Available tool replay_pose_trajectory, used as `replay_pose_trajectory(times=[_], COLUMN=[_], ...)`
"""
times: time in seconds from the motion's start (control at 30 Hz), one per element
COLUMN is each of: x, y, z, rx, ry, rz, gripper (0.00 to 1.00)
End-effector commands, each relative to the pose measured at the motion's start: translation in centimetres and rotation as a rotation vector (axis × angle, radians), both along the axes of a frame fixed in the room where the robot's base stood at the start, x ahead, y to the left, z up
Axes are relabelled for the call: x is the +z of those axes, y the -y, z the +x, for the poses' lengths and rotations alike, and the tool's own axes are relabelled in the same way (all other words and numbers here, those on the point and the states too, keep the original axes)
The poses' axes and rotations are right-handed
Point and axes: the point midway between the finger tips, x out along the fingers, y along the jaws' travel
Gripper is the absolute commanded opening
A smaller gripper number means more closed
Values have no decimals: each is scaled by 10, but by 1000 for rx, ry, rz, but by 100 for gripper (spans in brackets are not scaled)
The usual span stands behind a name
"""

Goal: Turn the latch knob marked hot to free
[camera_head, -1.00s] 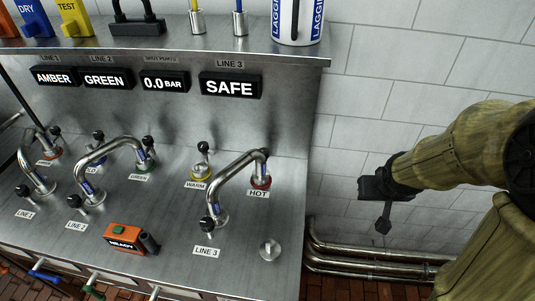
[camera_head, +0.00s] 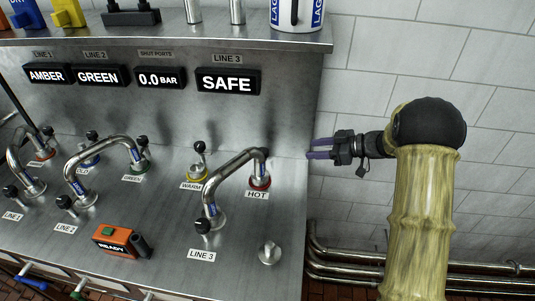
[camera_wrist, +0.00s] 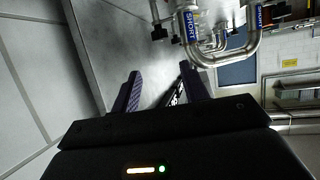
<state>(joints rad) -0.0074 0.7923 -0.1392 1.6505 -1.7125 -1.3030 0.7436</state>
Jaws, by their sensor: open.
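The port marked HOT has a red collar (camera_head: 260,182) at the back right of the steel bench, above its HOT label (camera_head: 256,195). A black round knob (camera_head: 266,153) stands just behind the curved Line 3 pipe (camera_head: 228,173) that ends at this port. The pipe end partly hides the knob's stem. My gripper (camera_head: 315,148), with purple fingers, is to the right of the HOT port at the bench's right edge, pointing left, apart from everything. It is open and empty. In the wrist view its fingers (camera_wrist: 158,80) are spread over bare metal.
A bare silver knob (camera_head: 269,253) sits at the bench's front right. The WARM port (camera_head: 195,172) is left of HOT. An orange READY box (camera_head: 117,240) lies in front. The Line 3 display (camera_head: 228,80) reads SAFE. Steel pipes (camera_head: 345,268) run low along the tiled wall.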

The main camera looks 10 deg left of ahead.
Motion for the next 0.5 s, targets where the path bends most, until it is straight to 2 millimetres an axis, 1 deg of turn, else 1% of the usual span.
replay_pose_trajectory(times=[0.33,0.5], x=[0,-5], y=[-2,-16], z=[0,2], rx=[-1,1], ry=[1,2], rz=[0,0], gripper=[45,45])
